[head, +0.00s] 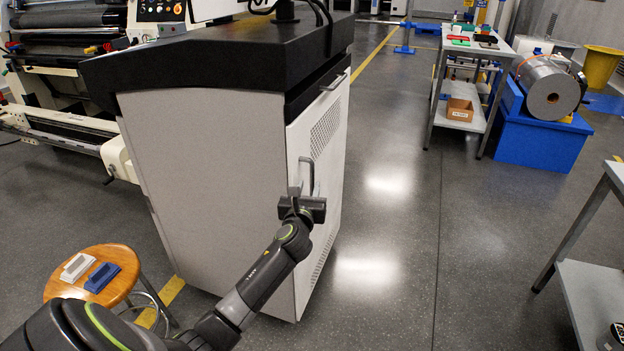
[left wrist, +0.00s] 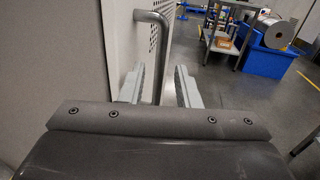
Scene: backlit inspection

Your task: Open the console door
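The console (head: 205,165) is a pale grey cabinet with a black sloped top. Its white door (head: 328,135), with perforated vent panels, is on the right side and looks closed. A vertical grey bar handle (head: 302,176) stands off the door; in the left wrist view the handle (left wrist: 159,55) curves out and runs down between the fingers. My left gripper (head: 304,206) is at the handle's lower part; in the left wrist view (left wrist: 161,88) its fingers are open, one on each side of the bar, with a clear gap to the right finger. My right gripper is not in view.
A wooden stool (head: 128,282) with a white and a blue block stands left of my left arm. The floor (head: 400,230) right of the door is clear. A grey cart (head: 467,90) and a blue stand (head: 535,135) with a metal roll are farther back.

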